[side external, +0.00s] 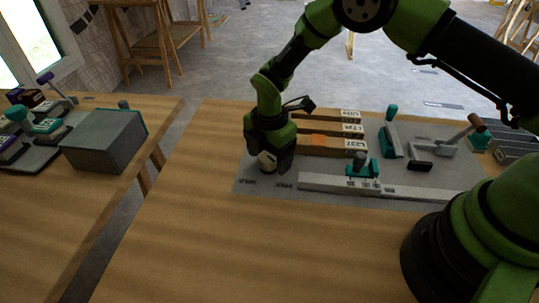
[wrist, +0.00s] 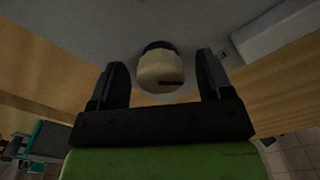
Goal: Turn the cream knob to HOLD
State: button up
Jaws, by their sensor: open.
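The cream knob (wrist: 160,72) shows between my gripper's two fingers in the wrist view, with a dark mark on its face. In the side external view the knob (side external: 267,161) is partly hidden by my gripper (side external: 276,166), which is at the left end of the grey panel (side external: 250,189). The fingers (wrist: 163,80) are open, one on each side of the knob, with a gap showing on both sides. Small dark labels are printed on the panel below the knob, too small to read.
Several wooden labelled bars (side external: 330,140) lie right of my gripper. A teal slider (side external: 362,168) sits on a pale rail (side external: 420,192). A grey box (side external: 105,142) is on the left table.

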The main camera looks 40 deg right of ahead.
jog(key=shift+f, duration=0.25)
jog(key=c, duration=0.9)
